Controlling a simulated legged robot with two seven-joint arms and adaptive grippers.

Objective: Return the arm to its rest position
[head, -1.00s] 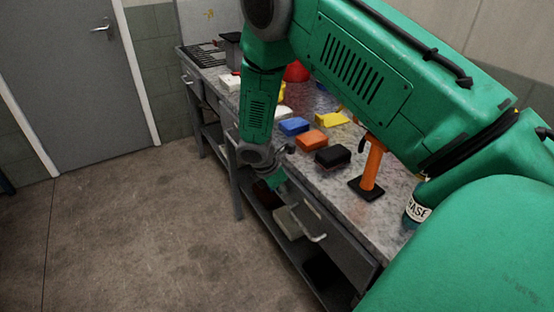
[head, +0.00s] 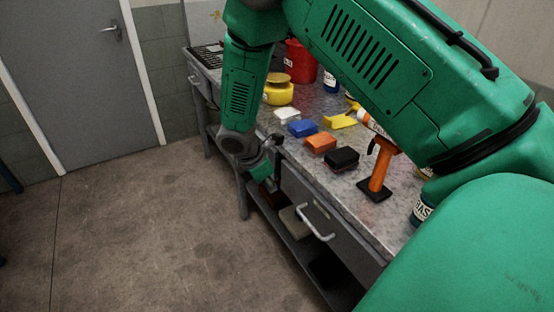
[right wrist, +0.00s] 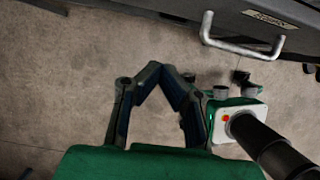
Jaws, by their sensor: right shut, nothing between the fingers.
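My right arm (head: 365,60) is green and reaches across the head view from the right, with its forearm hanging down in front of the workbench. My right gripper (head: 268,186) is at its lower end, small and partly blurred against the shelf and drawer front. In the right wrist view the two dark fingers of the right gripper (right wrist: 155,70) meet at their tips, shut with nothing between them, over the bare floor. The left gripper is not in view.
The workbench (head: 325,205) holds blue (head: 302,128), orange (head: 320,143) and black (head: 341,158) blocks, an orange-handled tool (head: 381,168), a yellow tub (head: 279,93) and a red bucket (head: 301,63). A drawer handle (right wrist: 240,48) juts out near the gripper. The floor (head: 140,225) is clear.

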